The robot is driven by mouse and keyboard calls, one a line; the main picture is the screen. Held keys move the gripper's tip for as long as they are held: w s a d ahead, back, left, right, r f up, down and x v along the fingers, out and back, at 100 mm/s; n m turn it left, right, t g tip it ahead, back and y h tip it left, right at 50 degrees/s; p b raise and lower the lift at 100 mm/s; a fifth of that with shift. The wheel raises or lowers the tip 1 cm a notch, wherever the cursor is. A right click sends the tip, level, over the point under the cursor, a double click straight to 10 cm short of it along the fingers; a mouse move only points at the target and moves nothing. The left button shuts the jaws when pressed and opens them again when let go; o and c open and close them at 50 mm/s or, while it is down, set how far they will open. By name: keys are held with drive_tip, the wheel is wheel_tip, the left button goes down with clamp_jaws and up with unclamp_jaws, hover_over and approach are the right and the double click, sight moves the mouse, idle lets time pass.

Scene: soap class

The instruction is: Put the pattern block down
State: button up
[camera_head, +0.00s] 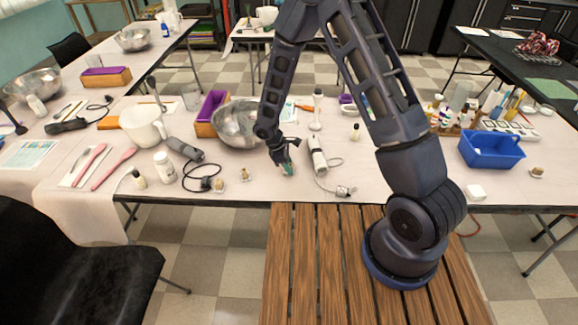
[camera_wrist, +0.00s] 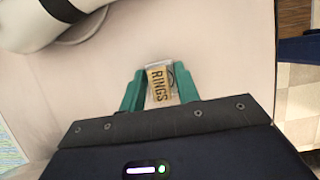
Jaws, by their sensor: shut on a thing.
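My gripper (camera_head: 288,168) is over the front part of the long pale table, pointing down. In the wrist view its two teal fingers (camera_wrist: 160,90) are shut on a small tan block marked "RINGS" (camera_wrist: 158,86), which I take as the pattern block. The block sits between the fingertips, with the pale tabletop behind it. I cannot tell whether it touches the table. In the head view the block is hidden by the fingers or too small to make out.
A white hand blender (camera_head: 317,155) with a cord lies just right of my gripper. A steel bowl (camera_head: 237,127) stands behind left. Small brown-topped objects (camera_head: 246,174) lie left, near the table's front edge. A wooden slatted surface (camera_head: 310,260) is in front.

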drive_tip(key=shift+f, duration=0.1)
drive_tip(key=o, duration=1)
drive_tip(key=shift+c, duration=0.2)
drive_tip(key=v, duration=1.2)
